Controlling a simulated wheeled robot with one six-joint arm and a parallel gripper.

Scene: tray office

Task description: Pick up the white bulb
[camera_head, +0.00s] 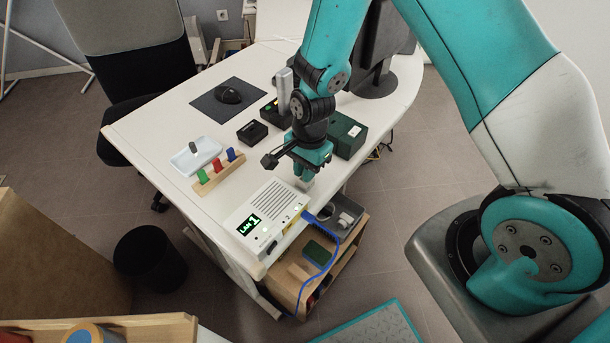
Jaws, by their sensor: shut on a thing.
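My gripper (306,175) points down over the right edge of the white desk (140,125), just behind the white box with the green LAN display. It is shut on a small pale thing at its fingertips, which I take to be the white bulb (305,183). The fingers hide much of it, and its shape is too small to make out. I cannot tell whether it touches the desk or the box below. No other white bulb shows.
The white box (262,218) has a blue cable (330,262) hanging off the desk. A wooden rack (218,175) with coloured pegs and a pale blue tray (180,163) stand left. A green box (348,136) stands close behind my gripper. A black box (252,132) lies farther left.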

